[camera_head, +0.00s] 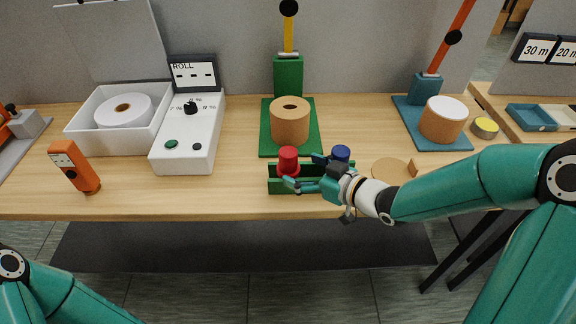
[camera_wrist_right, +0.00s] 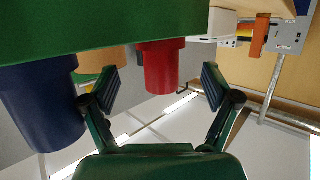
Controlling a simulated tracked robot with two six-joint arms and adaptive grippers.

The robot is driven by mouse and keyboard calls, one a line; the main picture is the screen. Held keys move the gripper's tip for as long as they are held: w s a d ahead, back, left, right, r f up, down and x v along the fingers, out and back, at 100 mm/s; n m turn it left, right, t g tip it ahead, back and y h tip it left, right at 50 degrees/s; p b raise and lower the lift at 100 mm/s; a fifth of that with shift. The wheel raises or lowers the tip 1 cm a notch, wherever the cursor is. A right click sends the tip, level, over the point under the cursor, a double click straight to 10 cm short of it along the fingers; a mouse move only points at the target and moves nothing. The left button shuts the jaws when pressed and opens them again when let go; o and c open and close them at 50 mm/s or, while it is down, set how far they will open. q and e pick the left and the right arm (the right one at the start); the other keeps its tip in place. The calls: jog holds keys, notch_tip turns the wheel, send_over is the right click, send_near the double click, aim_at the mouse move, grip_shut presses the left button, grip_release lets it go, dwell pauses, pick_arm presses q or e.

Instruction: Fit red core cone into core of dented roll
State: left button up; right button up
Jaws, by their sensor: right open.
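A red core cone (camera_head: 288,160) stands in a green rack (camera_head: 310,188) at the table's front, left of a blue cone (camera_head: 341,153). My right gripper (camera_head: 304,171) is open at the rack, its fingers just right of the red cone. In the right wrist view the red cone (camera_wrist_right: 162,68) shows between the two open fingertips (camera_wrist_right: 158,84), and I see no grip on it. A brown roll (camera_head: 290,122) with a dark core hole stands on a green base (camera_head: 267,148) behind the rack. I cannot make out a dent on any roll. My left gripper is out of view.
A white-topped brown roll (camera_head: 441,120) stands on a blue base (camera_head: 462,143) at right. A white roll (camera_head: 123,110) lies in a white tray (camera_head: 80,130) at left, beside a white control box (camera_head: 186,160). An orange handheld device (camera_head: 76,167) stands at front left.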

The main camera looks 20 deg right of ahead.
aim_at(295, 168)
jog(key=shift+p+x, duration=0.3)
jog(key=shift+x, duration=2.3)
jog(key=shift+s+f, duration=0.1)
jog(key=shift+f, duration=0.1)
jog(key=c, duration=1.4)
